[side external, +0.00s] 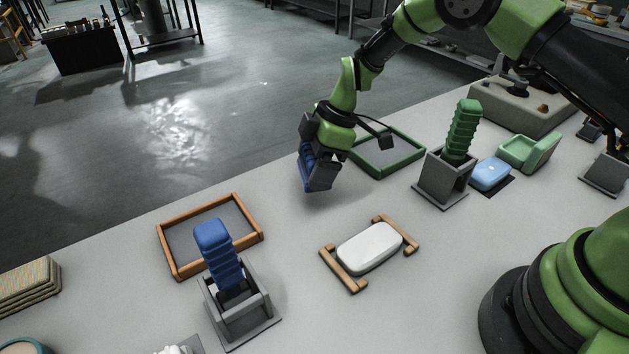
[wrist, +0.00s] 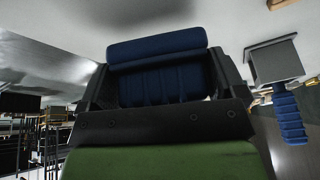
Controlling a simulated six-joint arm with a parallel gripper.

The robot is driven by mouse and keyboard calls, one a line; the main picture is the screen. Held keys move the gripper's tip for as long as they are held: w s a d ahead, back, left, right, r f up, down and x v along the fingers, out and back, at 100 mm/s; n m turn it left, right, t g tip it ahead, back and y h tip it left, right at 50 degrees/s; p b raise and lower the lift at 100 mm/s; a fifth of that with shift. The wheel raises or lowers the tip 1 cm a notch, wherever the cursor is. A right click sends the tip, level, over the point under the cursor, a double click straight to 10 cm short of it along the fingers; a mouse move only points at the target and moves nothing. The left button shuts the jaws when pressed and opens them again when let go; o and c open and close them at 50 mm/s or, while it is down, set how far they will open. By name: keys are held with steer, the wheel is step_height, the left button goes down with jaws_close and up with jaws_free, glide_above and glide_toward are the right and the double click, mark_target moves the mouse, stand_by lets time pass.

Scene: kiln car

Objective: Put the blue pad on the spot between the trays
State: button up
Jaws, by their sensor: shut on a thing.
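My gripper (side external: 318,178) is shut on the blue pad (side external: 306,164), a dark blue piece with a raised, angled back. In the wrist view the blue pad (wrist: 160,70) fills the space between the fingers. The gripper hangs low over the far side of the table, with a faint shadow beneath; whether the pad touches the table is hard to tell. It is between the orange-framed tray (side external: 174,258) at left and the green-framed tray (side external: 398,168) at right, nearer the green one. No marked spot shows there.
A grey stand (side external: 240,316) holds a blue ribbed handle (side external: 216,248); another (side external: 440,186) holds a green one (side external: 464,130). A white block (side external: 369,248) lies between wooden rails. A light blue block (side external: 490,174) and a green angled piece (side external: 530,150) are at right.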

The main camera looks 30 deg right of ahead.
steer(key=shift+f, duration=2.15)
steer(key=shift+f, duration=0.1)
steer(key=o, duration=0.9)
